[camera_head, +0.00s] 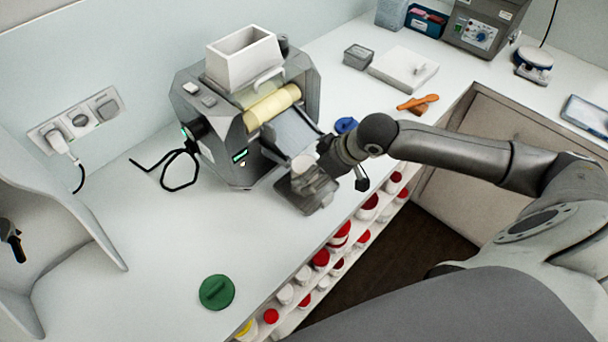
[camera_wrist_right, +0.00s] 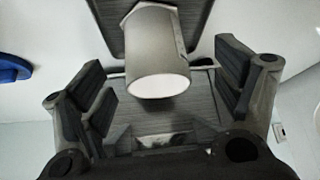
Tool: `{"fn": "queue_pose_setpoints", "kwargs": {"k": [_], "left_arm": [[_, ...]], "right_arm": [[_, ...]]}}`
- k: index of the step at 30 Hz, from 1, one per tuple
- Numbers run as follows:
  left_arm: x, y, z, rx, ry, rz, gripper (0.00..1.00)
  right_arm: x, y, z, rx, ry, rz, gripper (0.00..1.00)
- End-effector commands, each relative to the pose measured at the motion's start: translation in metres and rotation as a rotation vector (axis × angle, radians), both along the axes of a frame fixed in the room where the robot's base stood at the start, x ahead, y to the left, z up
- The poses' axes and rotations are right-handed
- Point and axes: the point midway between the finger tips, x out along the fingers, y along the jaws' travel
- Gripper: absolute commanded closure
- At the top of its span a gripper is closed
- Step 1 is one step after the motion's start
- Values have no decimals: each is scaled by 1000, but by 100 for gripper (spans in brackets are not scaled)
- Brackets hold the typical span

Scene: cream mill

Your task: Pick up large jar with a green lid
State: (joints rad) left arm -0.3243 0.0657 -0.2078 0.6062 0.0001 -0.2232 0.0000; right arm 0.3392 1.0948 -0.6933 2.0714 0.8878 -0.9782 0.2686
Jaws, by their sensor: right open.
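A white cylindrical jar (camera_head: 303,164) stands on the dark grey plate (camera_head: 318,200) at the front of the mill. No lid shows on it. In the right wrist view the jar (camera_wrist_right: 157,62) is between the spread fingers of my right gripper (camera_wrist_right: 165,85), with gaps on both sides. My right gripper (camera_head: 338,166) is open beside the jar in the head view and partly hidden by its own wrist. A round green lid (camera_head: 216,292) lies alone on the counter at the front left.
The grey mill (camera_head: 236,130) with a yellowish roller stands behind the jar. A blue lid (camera_head: 346,125) lies near my right wrist. Several red-lidded jars (camera_head: 341,235) sit on shelves below the counter edge. An orange tool (camera_head: 418,102) lies farther right.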

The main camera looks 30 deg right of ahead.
Motion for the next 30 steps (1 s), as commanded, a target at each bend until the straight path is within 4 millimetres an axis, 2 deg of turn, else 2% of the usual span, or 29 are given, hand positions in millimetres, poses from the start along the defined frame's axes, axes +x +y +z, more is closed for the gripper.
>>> {"fn": "queue_pose_setpoints", "kwargs": {"k": [5,10,18,26,30], "left_arm": [[23,8,6,8,-32,-1,100],[44,13,18,12,-66,4,100],[32,14,21,15,-47,4,100],[25,14,20,16,-35,4,100],[25,13,20,14,-36,3,100]], "right_arm": [[4,1,-7,2,1,-1,14],[13,2,-25,1,2,-1,14],[24,7,-47,0,0,1,14],[24,7,-49,-1,-1,2,14],[24,7,-49,-1,-1,2,32]]}}
